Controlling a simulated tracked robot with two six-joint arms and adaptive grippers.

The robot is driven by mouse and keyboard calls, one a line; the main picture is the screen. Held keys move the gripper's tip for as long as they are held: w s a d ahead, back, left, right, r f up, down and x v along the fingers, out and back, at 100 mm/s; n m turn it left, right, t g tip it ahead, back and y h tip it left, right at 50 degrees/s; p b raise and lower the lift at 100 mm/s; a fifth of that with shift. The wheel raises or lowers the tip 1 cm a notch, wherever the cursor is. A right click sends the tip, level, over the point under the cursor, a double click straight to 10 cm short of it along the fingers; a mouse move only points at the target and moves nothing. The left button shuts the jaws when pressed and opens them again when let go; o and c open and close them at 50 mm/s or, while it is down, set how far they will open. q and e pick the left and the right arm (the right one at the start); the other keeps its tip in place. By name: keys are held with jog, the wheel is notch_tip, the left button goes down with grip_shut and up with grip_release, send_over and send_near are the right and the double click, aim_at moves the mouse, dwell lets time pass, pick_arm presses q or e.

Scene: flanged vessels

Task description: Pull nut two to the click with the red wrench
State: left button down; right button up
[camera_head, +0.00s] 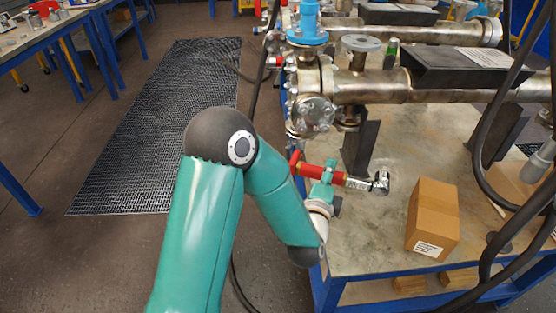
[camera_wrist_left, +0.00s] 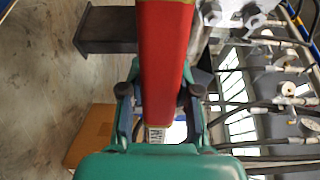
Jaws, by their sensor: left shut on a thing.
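The red wrench (camera_head: 357,183) is in my left gripper (camera_head: 328,176), which is shut around its red handle. Its chrome head points right, above the table or close over it; I cannot tell the gap. In the left wrist view the red handle (camera_wrist_left: 165,60) runs between the two fingers of the gripper (camera_wrist_left: 160,95). The flanged vessel's near end (camera_head: 315,110) carries several bolts and nuts, up and left of the wrench head and apart from it. I cannot tell which one is nut two. My right gripper is out of view.
A cardboard box (camera_head: 433,218) stands on the table (camera_head: 375,245), right of the wrench head. A dark support (camera_head: 361,148) stands under the vessel pipe, behind the wrench. Black hoses (camera_head: 485,170) hang at the right. A blue-topped valve (camera_head: 308,25) rises at the back.

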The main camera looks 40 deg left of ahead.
pick_arm(q)
jog(key=s+a+r+n+g+y+b, duration=0.1)
jog(key=s+a+r+n+g+y, duration=0.3)
jog(key=a, duration=0.7)
jog(key=s+r+y, duration=0.1)
jog(key=s+r, duration=0.1)
jog(key=s, duration=0.1)
jog(key=shift+a+r+n+y, duration=0.25)
jog(key=shift+r+n+y, duration=0.1)
jog(key=shift+n+y, duration=0.05)
jog(key=shift+s+r, duration=0.1)
jog(key=shift+w+a, duration=0.2)
jog(key=shift+a, duration=0.05)
jog(key=shift+x, duration=1)
